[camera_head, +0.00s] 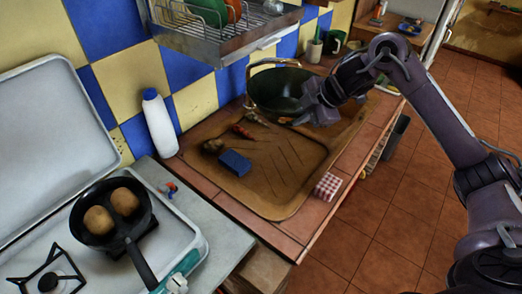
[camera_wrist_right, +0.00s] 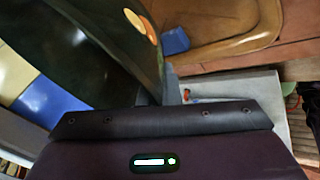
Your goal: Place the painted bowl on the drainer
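The painted bowl (camera_head: 272,92) is deep and dark green, at the far end of the sink. In the right wrist view the bowl (camera_wrist_right: 100,50) fills the upper left, with an orange and white patch on its outer wall. My right gripper (camera_head: 314,108) is at the bowl's near right rim, and the wall runs in between its fingers, which are mostly hidden. I cannot tell whether the bowl touches the sink. The drainer (camera_head: 226,48) is a metal wall rack at the top, holding a green and an orange dish. My left gripper is not in view.
A brown sink (camera_head: 275,190) holds a blue sponge (camera_head: 235,163) and small items. A brass tap (camera_head: 273,62) arches behind the bowl. A white bottle (camera_head: 160,124) stands by the tiled wall. A pan (camera_head: 104,233) sits on the stove. A checked cloth (camera_head: 327,186) lies on the counter edge.

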